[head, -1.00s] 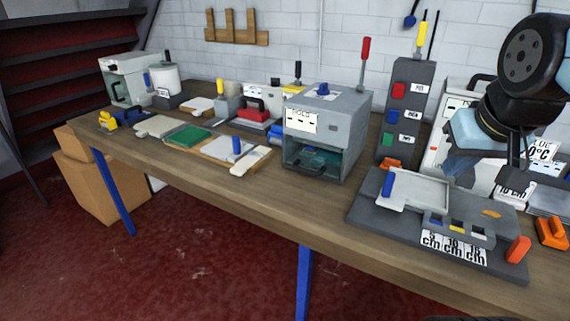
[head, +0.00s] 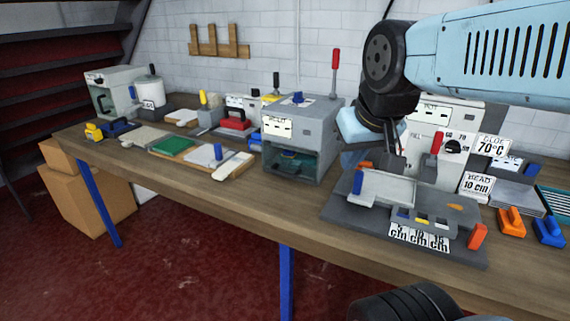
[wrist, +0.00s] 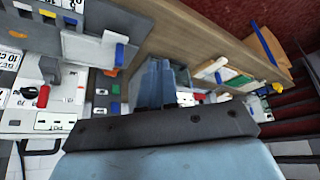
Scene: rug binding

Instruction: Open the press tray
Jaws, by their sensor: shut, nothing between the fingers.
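The press is a grey box (head: 318,127) with a red-tipped lever (head: 335,62) and a blue knob on top, standing mid-bench in the head view. Its front has a low opening where a dark tray (head: 290,168) with something teal on it shows; I cannot tell how far out the tray sits.
A grey jig (head: 400,215) with a blue handle and number cards lies close to the right of the press. A white machine (head: 440,125) stands behind it. Boards, including a green one (head: 172,147), lie left. Bench front before the press is clear.

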